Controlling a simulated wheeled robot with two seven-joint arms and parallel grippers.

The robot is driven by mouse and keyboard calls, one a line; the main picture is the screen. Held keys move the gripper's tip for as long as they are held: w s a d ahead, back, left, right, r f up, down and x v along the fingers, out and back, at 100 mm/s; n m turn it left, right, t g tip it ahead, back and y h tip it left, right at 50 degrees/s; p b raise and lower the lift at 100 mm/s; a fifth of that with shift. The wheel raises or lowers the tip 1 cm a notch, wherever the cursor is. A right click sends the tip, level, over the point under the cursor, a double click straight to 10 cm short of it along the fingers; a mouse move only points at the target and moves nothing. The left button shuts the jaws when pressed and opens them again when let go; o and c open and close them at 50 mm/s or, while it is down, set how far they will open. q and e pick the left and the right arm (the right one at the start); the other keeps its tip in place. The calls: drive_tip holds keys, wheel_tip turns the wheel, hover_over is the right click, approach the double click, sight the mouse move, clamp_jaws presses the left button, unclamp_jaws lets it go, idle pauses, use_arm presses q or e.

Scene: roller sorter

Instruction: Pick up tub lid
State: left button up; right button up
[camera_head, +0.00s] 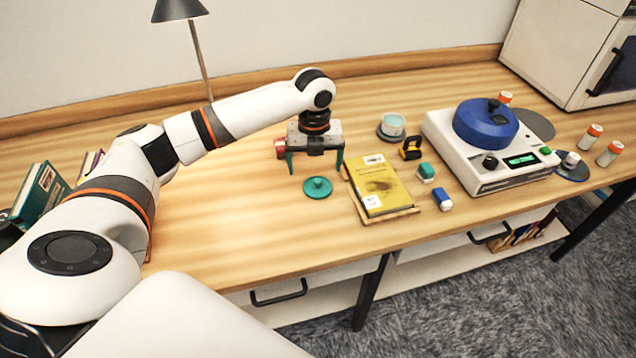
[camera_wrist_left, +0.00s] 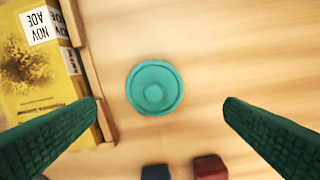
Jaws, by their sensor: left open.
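The tub lid (camera_head: 318,187) is a round teal disc with a small knob on top, lying flat on the wooden table. My left gripper (camera_head: 315,170) is open above the table, just behind the lid in the head view, with its teal fingers pointing down. In the left wrist view the lid (camera_wrist_left: 154,88) lies between and ahead of the two spread fingertips (camera_wrist_left: 162,108), apart from both. The gripper is empty. My right gripper is not in view.
A yellow book (camera_head: 378,185) on a wooden board lies close right of the lid. A white device with a blue top (camera_head: 486,125) stands farther right. Red (camera_wrist_left: 210,167) and dark blue blocks show at the wrist view's bottom edge. Table left of the lid is clear.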

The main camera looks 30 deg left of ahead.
sight(318, 180)
use_arm(q)
drive_tip(key=shift+w+f, duration=0.1)
drive_tip(key=shift+f, duration=0.25)
drive_tip(key=f, duration=0.2)
drive_tip(key=f+p, duration=0.1)
drive_tip(key=f, duration=0.1)
drive_tip(key=shift+d+f, duration=0.1)
drive_tip(key=shift+d, duration=0.2)
drive_tip(key=shift+w+f, duration=0.1)
drive_tip(key=shift+f, duration=0.35)
drive_tip(key=shift+c, duration=0.2)
drive_tip(key=c, duration=1)
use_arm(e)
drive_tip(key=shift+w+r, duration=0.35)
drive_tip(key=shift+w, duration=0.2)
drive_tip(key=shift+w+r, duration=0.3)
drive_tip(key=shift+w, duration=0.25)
